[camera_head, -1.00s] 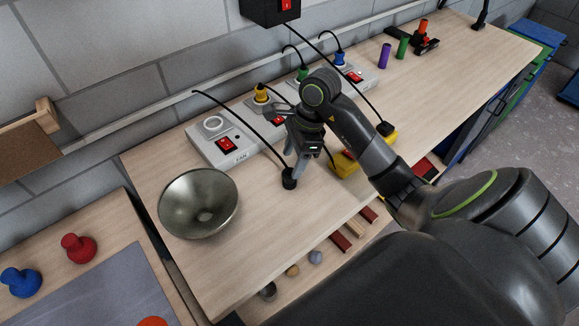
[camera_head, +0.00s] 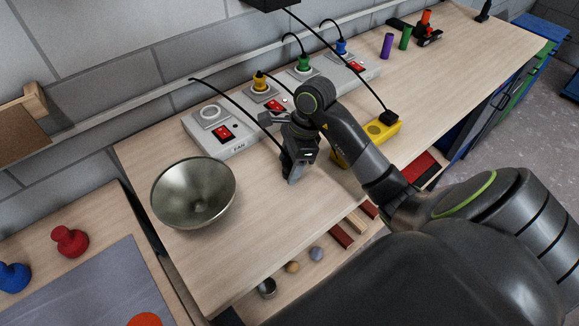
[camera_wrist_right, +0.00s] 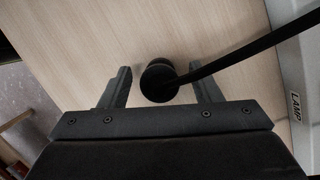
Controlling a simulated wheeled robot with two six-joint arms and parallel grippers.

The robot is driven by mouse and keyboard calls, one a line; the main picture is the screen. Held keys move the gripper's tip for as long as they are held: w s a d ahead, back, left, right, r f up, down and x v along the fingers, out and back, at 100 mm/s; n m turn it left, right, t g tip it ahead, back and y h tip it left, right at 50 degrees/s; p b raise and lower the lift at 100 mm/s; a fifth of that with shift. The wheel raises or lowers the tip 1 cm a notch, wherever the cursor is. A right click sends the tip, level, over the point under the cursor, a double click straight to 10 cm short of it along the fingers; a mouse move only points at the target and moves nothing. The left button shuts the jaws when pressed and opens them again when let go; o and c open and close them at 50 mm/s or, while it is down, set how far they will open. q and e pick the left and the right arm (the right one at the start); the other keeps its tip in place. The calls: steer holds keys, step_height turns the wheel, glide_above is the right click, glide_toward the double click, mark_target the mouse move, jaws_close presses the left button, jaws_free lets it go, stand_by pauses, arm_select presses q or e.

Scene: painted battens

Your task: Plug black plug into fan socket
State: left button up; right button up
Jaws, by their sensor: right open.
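The black plug (camera_wrist_right: 158,80) stands on the wooden worktop between the open fingers of my right gripper (camera_wrist_right: 160,88) in the right wrist view, with its cable running off to the upper right. No contact with either finger shows. In the head view my right gripper (camera_head: 291,174) is low over the worktop and hides most of the plug. The fan socket (camera_head: 208,113) is the empty round socket at the left end of the white power strip (camera_head: 239,146), above the FAN label and beside a red switch. My left gripper is out of view.
A metal bowl (camera_head: 193,193) stands left of my right gripper. Yellow (camera_head: 260,83), green (camera_head: 303,64) and blue (camera_head: 341,47) plugs sit in the strip. A yellow block (camera_head: 368,139) with a black plug on it is to the right. Bare worktop lies between bowl and gripper.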

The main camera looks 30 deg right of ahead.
mark_target(286, 162)
steer(key=shift+c, duration=0.2)
steer(key=c, duration=1)
steer(key=shift+o, duration=0.2)
steer(key=shift+r, duration=0.15)
step_height(286, 162, up, 10)
steer(key=p, duration=1)
steer(key=shift+f, duration=0.3)
step_height(286, 162, down, 6)
steer(key=b, duration=0.6)
steer(key=shift+r, duration=0.1)
